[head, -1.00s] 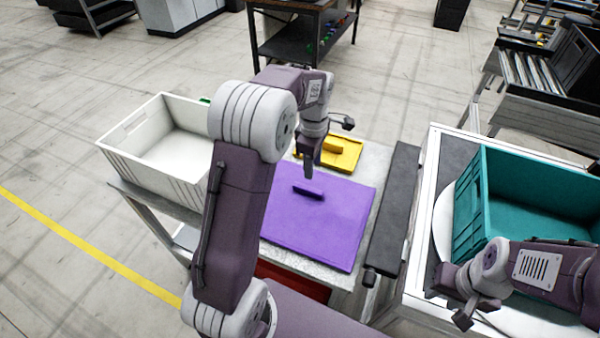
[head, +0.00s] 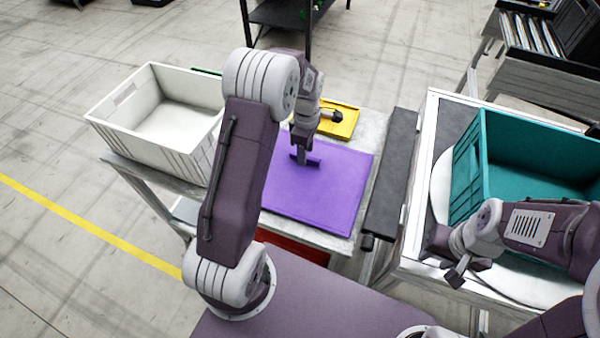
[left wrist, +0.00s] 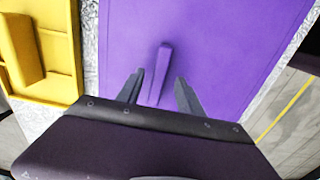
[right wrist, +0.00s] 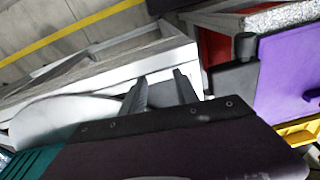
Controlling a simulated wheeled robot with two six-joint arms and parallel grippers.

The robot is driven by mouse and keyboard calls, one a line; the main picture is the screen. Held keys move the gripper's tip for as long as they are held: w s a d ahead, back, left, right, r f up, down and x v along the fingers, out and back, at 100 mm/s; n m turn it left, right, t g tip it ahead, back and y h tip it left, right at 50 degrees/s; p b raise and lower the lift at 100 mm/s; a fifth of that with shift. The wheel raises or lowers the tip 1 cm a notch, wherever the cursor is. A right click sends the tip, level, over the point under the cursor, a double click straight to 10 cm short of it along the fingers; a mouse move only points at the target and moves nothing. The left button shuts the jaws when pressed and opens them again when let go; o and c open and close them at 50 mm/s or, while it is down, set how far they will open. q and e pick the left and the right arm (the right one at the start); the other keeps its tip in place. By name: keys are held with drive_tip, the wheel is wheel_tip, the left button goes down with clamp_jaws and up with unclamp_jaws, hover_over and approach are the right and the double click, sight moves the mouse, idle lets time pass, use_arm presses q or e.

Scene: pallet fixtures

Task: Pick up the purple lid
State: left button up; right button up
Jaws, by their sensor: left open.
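The purple lid (head: 325,190) lies flat on the grey table, with a raised bar handle (head: 313,161) on top. In the left wrist view the lid (left wrist: 215,45) fills the middle, and its handle (left wrist: 160,72) stands between my open left fingers. My left gripper (head: 303,158) is right at the handle, with one finger on each side; I cannot tell whether they touch it. My right gripper (head: 455,278) hangs by the teal crate, away from the lid. In the right wrist view its fingers (right wrist: 160,88) are apart with nothing between them.
A white bin (head: 150,125) stands left of the lid. A dark rail (head: 390,190) and the teal crate (head: 540,160) are to the right.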

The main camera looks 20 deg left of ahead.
use_arm(q)
drive_tip(key=shift+w+a+f, duration=0.15)
drive_tip(key=shift+f, duration=0.5)
drive_tip(key=shift+r, duration=0.15)
clamp_jaws()
idle(0.7)
